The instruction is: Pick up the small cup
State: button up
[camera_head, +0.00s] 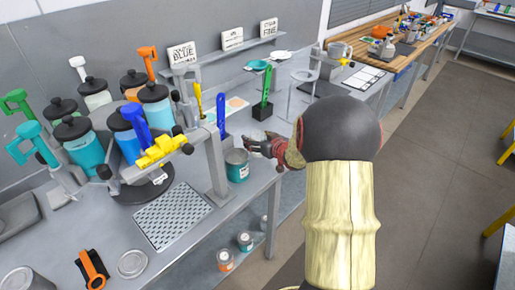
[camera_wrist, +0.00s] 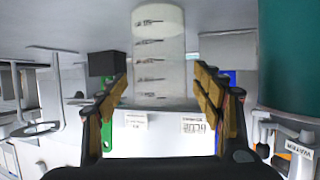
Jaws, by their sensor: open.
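The small cup (camera_wrist: 158,50) is a pale translucent cup with dark measuring marks, shown in the wrist view, which looks upside down. It stands on the grey bench, just ahead of and between my fingertips. My gripper (camera_wrist: 162,82) is open, with one padded finger on each side of the cup and a visible gap on both sides. In the head view my gripper (camera_head: 262,146) is low at the bench's front edge, and my arm and hand hide most of the cup there.
A teal paint can (camera_head: 237,166) stands close beside my gripper and also fills the wrist view's right side (camera_wrist: 292,55). A black block (camera_head: 262,110) holding a green tool is behind. A grey dispensing stand (camera_head: 216,165) and several drums are left. Open floor lies right.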

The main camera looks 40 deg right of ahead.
jog(key=shift+c, duration=0.2)
jog(key=c, duration=1.1)
jog(key=shift+c, duration=0.6)
jog(key=shift+r, duration=0.2)
